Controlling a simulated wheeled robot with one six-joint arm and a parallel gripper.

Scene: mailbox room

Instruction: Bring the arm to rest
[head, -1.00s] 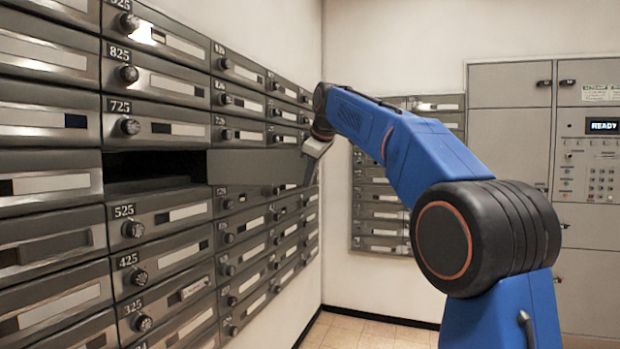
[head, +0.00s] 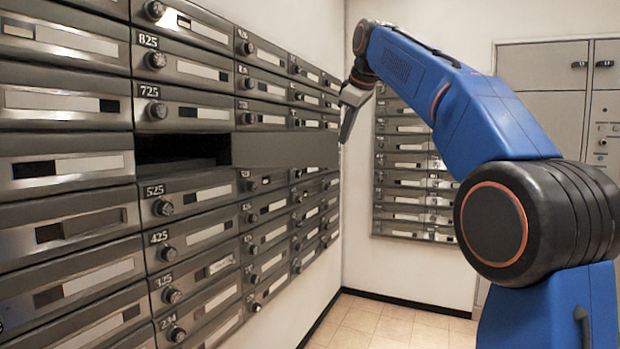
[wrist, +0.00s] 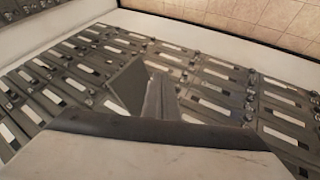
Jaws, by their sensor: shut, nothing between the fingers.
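My gripper (head: 346,130) hangs at the end of my raised, bent blue arm in the head view, pointing down. It is shut and empty. It appears beside the far end of the open mailbox door (head: 285,150); I cannot tell the exact gap. The door stands swung out from the dark open compartment (head: 180,149) between boxes 725 and 525. In the wrist view my gripper (wrist: 160,90) shows at the middle, above the rows of mailboxes, with a grey panel, probably the open door (wrist: 128,84), just left of it.
The mailbox wall (head: 190,207) fills the left. Tiled floor (head: 370,325) is clear at the lower middle.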

